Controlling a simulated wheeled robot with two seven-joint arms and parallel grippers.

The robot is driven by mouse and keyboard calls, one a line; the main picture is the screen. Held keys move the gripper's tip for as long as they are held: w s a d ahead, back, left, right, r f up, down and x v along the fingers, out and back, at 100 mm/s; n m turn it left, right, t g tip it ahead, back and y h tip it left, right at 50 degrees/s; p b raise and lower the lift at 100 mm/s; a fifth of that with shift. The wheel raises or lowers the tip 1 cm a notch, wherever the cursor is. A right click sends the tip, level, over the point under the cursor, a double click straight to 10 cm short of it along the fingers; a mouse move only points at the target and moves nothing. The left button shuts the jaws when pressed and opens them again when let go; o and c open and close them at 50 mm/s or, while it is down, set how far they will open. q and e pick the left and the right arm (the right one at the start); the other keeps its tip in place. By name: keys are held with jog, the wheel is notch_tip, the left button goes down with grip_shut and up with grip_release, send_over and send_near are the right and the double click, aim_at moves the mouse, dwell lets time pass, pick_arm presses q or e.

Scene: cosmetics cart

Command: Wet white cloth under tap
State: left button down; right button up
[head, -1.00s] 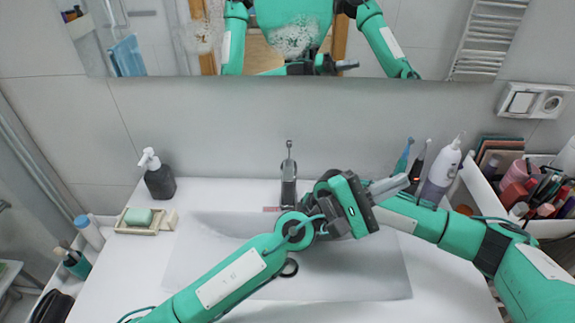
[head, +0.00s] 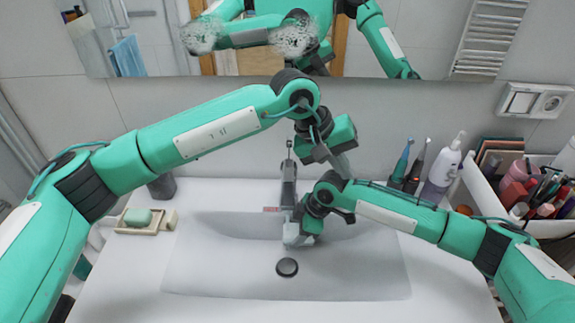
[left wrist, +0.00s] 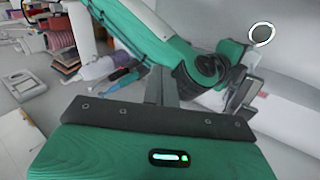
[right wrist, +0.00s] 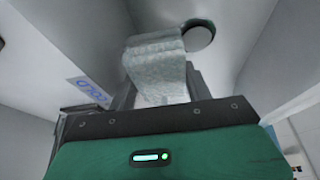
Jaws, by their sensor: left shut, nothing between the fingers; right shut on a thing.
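The white cloth (head: 293,236) hangs in the sink basin (head: 215,270), just below and in front of the grey tap (head: 289,190). My right gripper (head: 303,228) is shut on the cloth. The right wrist view shows the cloth (right wrist: 157,68) draped from the fingers, with the dark drain (right wrist: 199,36) beyond it. I cannot tell whether water is running. My left gripper (head: 345,168) is shut and empty, above and right of the tap, over my right forearm. Its fingers (left wrist: 160,88) also show in the left wrist view with nothing between them.
A soap dish (head: 140,221) with green soap stands on the left counter. Toothbrushes (head: 407,160) and a white-topped bottle (head: 443,165) stand at the back right, beside a white tray (head: 548,229) of cosmetics. A mirror hangs above. The front of the basin is clear.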

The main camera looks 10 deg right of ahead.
pick_arm(q)
jog(key=w+a+r+n+t+y, duration=0.1)
jog(key=w+a+r+t+y, duration=0.2)
jog(key=w+a+r+y, duration=0.55)
jog(key=h, duration=0.3)
send_near(288, 178)
jog(key=shift+y, duration=0.25)
jog(key=f, duration=0.1)
jog(key=w+f, duration=0.1)
jog(key=f, duration=0.1)
jog(key=w+f, duration=0.1)
jog(key=f, duration=0.1)
jog(key=shift+d, duration=0.4)
jog(key=shift+s+f, duration=0.15)
jog(key=shift+f, duration=0.45)
jog(key=shift+s+a+f, duration=0.1)
jog(key=shift+s+f, duration=0.25)
jog(key=shift+f, duration=0.35)
